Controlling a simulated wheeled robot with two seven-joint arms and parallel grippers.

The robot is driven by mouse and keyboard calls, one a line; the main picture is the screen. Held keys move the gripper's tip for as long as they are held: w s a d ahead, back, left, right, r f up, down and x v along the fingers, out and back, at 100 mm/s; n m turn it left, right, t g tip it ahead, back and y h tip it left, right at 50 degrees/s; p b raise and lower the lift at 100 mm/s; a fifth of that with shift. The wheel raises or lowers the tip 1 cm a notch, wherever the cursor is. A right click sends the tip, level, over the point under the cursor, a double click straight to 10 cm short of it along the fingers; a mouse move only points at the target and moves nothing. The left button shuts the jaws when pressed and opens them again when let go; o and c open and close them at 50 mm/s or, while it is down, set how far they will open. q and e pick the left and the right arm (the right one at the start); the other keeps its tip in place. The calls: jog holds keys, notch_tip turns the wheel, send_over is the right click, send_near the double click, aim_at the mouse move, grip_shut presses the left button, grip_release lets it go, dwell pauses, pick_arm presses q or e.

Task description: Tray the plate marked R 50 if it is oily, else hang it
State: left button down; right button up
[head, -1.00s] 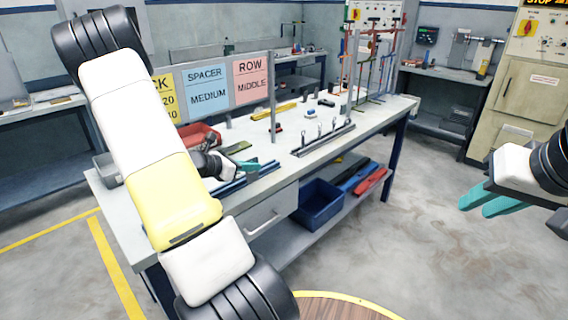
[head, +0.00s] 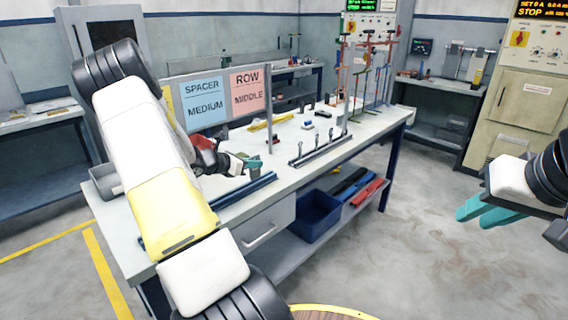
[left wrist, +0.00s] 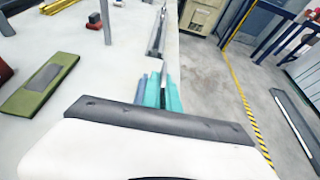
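My left gripper (head: 252,164) is above the near left part of the bench, partly hidden behind my own arm. In the left wrist view its teal fingers (left wrist: 163,92) are close together. A thin grey strip (left wrist: 163,68), which looks like a plate seen edge-on, stands between them and reaches past the tips. No mark or oil can be read on it. A rack rail with upright hooks (head: 320,146) stands on the bench, beyond the gripper; it also shows in the left wrist view (left wrist: 156,36). My right gripper (head: 482,212) is open and empty over the floor.
A blue SPACER MEDIUM card (head: 204,100) and a pink ROW MIDDLE card (head: 250,90) hang on a board. A green pad with a grey strip (left wrist: 22,103) lies on the bench. A blue bin (head: 315,216) is on the lower shelf. Wire stands are at the far end.

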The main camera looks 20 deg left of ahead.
pick_arm(q)
jog(key=w, duration=0.4)
jog(key=shift+d+f, duration=0.2)
jog(key=shift+d, duration=0.1)
jog(key=shift+w+d, duration=0.15)
jog(key=shift+w, duration=0.6)
jog(key=f, duration=0.2)
jog(key=shift+w+f, duration=0.2)
jog(key=shift+f, duration=0.45)
jog(key=shift+f, duration=0.2)
jog(key=c, duration=1.6)
grip_release()
jog(key=shift+s, duration=0.1)
